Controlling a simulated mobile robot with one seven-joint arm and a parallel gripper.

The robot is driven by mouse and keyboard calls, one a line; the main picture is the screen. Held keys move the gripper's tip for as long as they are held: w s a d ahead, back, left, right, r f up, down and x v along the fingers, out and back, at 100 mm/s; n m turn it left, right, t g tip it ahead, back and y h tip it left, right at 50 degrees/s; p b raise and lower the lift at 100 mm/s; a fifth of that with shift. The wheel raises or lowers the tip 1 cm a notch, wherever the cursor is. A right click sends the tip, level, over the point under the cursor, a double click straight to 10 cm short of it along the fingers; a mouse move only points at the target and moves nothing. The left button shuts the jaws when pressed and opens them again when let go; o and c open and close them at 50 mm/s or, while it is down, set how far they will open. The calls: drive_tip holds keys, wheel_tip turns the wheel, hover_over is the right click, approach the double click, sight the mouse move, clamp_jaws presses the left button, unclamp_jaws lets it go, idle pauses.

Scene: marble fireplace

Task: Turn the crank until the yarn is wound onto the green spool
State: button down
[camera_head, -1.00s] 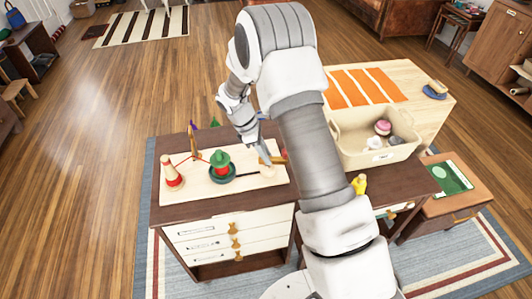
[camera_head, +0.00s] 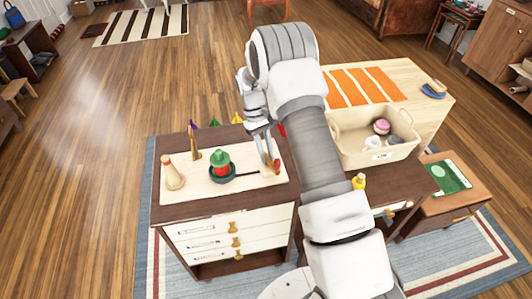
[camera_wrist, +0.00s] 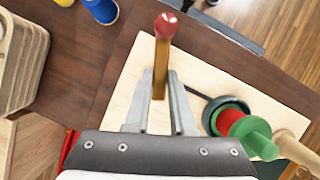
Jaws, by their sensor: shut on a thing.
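The green spool (camera_head: 221,158) stands in a dark round base on a pale wooden board (camera_head: 250,160), with red yarn around its middle. It also shows at the lower right of the wrist view (camera_wrist: 252,135). A tapered wooden cone (camera_head: 173,177) stands at the board's left and looks largely bare. An upright wooden post (camera_head: 194,158) is behind it. My gripper (camera_head: 270,160) is shut on the wooden crank handle (camera_wrist: 161,65), which has a red knob, to the spool's right. The fingers flank the handle in the wrist view (camera_wrist: 163,98). A dark crank arm runs toward the spool.
The board lies on a dark-topped cabinet with drawers (camera_head: 235,237). A tan bin (camera_head: 345,150) with items stands to the right, beyond my arm. A yellow object (camera_head: 359,182) is near the cabinet's front right. Small coloured cones (camera_head: 237,119) stand at the back edge.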

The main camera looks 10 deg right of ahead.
drive_tip(key=m+y, duration=0.1)
drive_tip(key=m, duration=0.2)
drive_tip(key=m+y, duration=0.1)
drive_tip(key=m, duration=0.2)
drive_tip(key=shift+d+m+y, duration=0.15)
drive_tip(key=shift+m+y, duration=0.15)
drive_tip(key=shift+m, duration=0.1)
idle(0.4)
drive_tip(key=c, duration=0.8)
unclamp_jaws()
drive_tip(key=shift+o, duration=0.2)
drive_tip(key=shift+r, duration=0.1)
drive_tip(key=p+v, duration=0.1)
drive_tip(key=v, duration=1.6)
drive_tip(key=shift+d+p, duration=0.2)
drive_tip(key=shift+p, duration=0.2)
drive_tip(key=shift+r, duration=0.15)
